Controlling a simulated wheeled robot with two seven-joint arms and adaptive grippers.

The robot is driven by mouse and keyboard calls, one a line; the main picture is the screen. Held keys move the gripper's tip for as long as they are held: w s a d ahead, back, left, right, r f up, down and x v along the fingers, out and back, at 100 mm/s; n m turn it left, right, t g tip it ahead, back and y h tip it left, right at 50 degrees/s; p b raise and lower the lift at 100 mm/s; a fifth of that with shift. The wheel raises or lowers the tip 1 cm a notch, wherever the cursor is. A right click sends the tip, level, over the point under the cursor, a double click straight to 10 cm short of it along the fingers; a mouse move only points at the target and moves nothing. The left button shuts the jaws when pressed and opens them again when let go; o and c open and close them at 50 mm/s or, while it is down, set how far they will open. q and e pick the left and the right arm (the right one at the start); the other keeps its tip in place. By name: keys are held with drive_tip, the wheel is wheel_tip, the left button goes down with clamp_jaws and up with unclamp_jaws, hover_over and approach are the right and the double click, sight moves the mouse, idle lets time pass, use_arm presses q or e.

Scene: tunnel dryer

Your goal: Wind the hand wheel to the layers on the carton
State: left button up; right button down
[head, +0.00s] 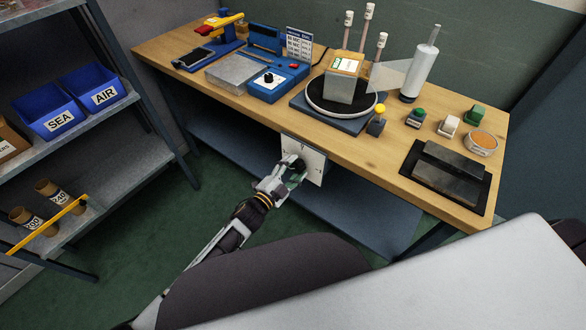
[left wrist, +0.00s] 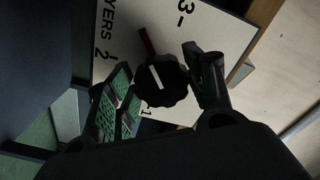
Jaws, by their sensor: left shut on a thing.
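The hand wheel (left wrist: 161,80) is a black lobed knob with a white line, on a white panel (head: 316,166) on the bench's front. The left wrist view shows the panel (left wrist: 212,32) reading "LAYERS" with marks 1, 2 and 3. A red pointer (left wrist: 147,41) sticks out from behind the knob, between the 2 and the 3. My left gripper (head: 289,170) is shut on the knob, with a finger on either side (left wrist: 162,86). The carton (head: 343,78) stands on a round turntable (head: 315,101); its white and green label is too small to read. My right gripper is out of view.
The wooden bench (head: 225,92) holds a blue control box (head: 274,83), a clear-filmed white roll (head: 420,70), several stamps and a dark tray (head: 412,176). A shelf rack at left holds blue SEA (head: 54,121) and AIR (head: 104,97) bins. Green floor is open between rack and bench.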

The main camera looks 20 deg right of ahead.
use_arm(q)
drive_tip(key=shift+d+r+m, duration=0.1)
drive_tip(key=shift+m, duration=0.2)
idle(0.4)
drive_tip(key=o, duration=1)
drive_tip(key=shift+v, duration=1.05)
drive_tip(key=v, duration=1)
